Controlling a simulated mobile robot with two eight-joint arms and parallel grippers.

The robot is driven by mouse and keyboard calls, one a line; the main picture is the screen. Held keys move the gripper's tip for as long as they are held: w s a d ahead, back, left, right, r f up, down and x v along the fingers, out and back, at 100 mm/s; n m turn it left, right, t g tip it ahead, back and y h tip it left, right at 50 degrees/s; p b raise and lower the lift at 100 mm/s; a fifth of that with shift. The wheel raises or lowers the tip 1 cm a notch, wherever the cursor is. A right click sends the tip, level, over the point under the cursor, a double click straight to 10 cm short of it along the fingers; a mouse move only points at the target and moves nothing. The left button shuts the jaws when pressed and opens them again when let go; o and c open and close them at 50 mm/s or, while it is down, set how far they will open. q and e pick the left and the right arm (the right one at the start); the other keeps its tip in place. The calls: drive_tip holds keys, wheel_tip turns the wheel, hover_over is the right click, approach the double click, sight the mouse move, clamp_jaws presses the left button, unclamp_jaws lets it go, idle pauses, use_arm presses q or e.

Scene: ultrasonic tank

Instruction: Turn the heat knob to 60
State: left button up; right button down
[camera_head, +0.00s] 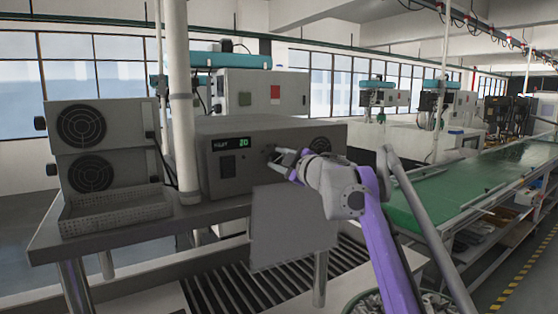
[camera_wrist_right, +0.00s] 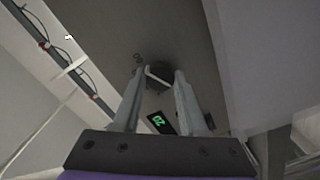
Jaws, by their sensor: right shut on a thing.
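The ultrasonic tank's grey control box (camera_head: 225,180) stands on the table in the head view. Its green display (camera_head: 243,142) reads 20; the display (camera_wrist_right: 160,122) also shows, turned, in the right wrist view. The dark round heat knob (camera_wrist_right: 161,72) lies between my fingertips in the right wrist view. In the head view the knob is mostly hidden by the fingers. My right gripper (camera_head: 279,160), on a purple arm, reaches the front panel from the right. Its two fingers (camera_wrist_right: 157,78) are shut on the knob's sides. My left gripper is in neither view.
Two stacked fan units (camera_head: 100,125) and a perforated tray (camera_head: 115,211) stand on the left of the table (camera_head: 70,245). A white vertical pipe (camera_head: 179,90) rises left of the box. A green conveyor (camera_head: 450,185) runs along the right.

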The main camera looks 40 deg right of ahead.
idle(0.3)
drive_tip(key=shift+c, duration=2.2)
unclamp_jaws()
drive_tip(key=s+a+b, duration=0.1)
drive_tip(key=s, duration=0.9)
drive_tip(key=shift+s+a+r+b, duration=0.15)
drive_tip(key=shift+s+b, duration=0.2)
drive_tip(key=shift+b, duration=0.05)
